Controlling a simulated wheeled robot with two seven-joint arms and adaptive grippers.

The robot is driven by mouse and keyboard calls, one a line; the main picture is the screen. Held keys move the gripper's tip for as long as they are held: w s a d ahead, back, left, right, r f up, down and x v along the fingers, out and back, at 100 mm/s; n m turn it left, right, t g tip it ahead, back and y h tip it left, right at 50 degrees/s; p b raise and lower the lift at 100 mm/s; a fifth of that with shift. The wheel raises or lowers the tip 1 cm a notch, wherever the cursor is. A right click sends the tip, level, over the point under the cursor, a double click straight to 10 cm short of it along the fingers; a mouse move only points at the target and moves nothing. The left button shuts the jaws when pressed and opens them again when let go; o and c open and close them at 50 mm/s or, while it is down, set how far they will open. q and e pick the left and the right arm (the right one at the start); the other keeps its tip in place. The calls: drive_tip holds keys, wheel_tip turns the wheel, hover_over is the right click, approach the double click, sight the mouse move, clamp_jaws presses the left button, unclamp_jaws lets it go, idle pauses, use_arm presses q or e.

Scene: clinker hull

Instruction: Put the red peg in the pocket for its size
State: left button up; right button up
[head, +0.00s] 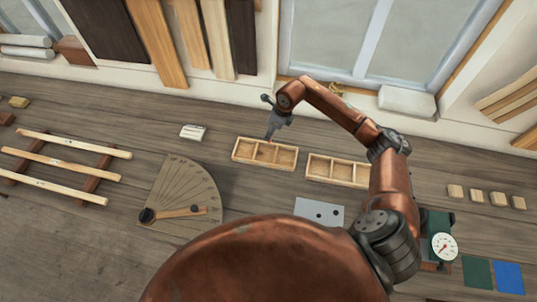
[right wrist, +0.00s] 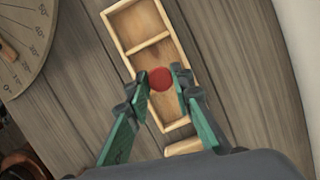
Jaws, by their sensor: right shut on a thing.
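The red peg (right wrist: 161,78) shows as a round red end between the two green fingers of my right gripper (right wrist: 163,84) in the right wrist view. In the head view my right gripper (head: 270,138) points down over the left wooden tray (head: 262,166), with a small bit of red at its tips. The gripper is shut on the peg. This tray has open compartments with thin dividers, and it also shows in the right wrist view (right wrist: 148,43). The peg overlaps one compartment there; whether it is inside or above, I cannot tell. My left gripper is not in view.
A second wooden tray (head: 335,183) stands just to the right. A grey plate with dark holes (head: 306,208) lies in front. A protractor board (head: 180,190) and a slatted rack (head: 65,165) are to the left. Small wooden blocks (head: 476,196) and a dial gauge (head: 444,246) are at right.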

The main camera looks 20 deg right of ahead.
sight(270, 142)
drive_tip(key=shift+f, duration=0.6)
wheel_tip(270, 142, down, 3)
drive_tip(key=shift+r+b, duration=0.1)
drive_tip(key=shift+b, duration=0.65)
drive_tip(key=shift+f, duration=0.65)
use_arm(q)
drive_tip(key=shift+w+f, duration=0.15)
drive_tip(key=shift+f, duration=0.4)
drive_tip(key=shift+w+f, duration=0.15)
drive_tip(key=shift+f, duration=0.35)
use_arm(e)
drive_tip(key=o, duration=0.9)
drive_tip(key=shift+c, duration=0.2)
drive_tip(key=shift+r, duration=0.2)
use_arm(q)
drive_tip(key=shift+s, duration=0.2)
use_arm(e)
drive_tip(key=v, duration=1.1)
drive_tip(key=shift+r, duration=0.3)
